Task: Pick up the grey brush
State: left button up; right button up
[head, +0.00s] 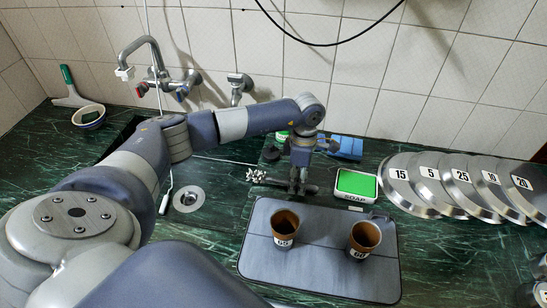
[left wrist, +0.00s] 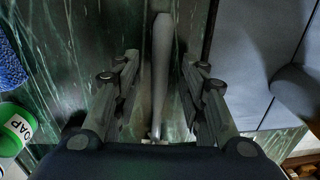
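The grey brush lies on the dark green marble counter behind the mat. In the head view its twisted head (head: 256,177) shows left of my left gripper (head: 297,188), which points down over the handle. In the left wrist view the pale grey handle (left wrist: 160,70) runs between the two fingers of the left gripper (left wrist: 160,82). The fingers are open, with a visible gap on each side of the handle. In the head view the gripper hides part of the handle. My right gripper is not in view.
A grey mat (head: 318,265) with two brown cups (head: 284,228) (head: 364,238) lies in front. A green-topped soap box (head: 357,184) is right of the gripper, with a blue cloth (head: 346,146) behind. Numbered metal lids (head: 430,183) stand at right. A sink drain (head: 188,198) is left.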

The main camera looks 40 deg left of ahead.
pick_arm(q)
jog(key=shift+f, duration=0.3)
grip_shut()
jog(key=shift+r, duration=0.15)
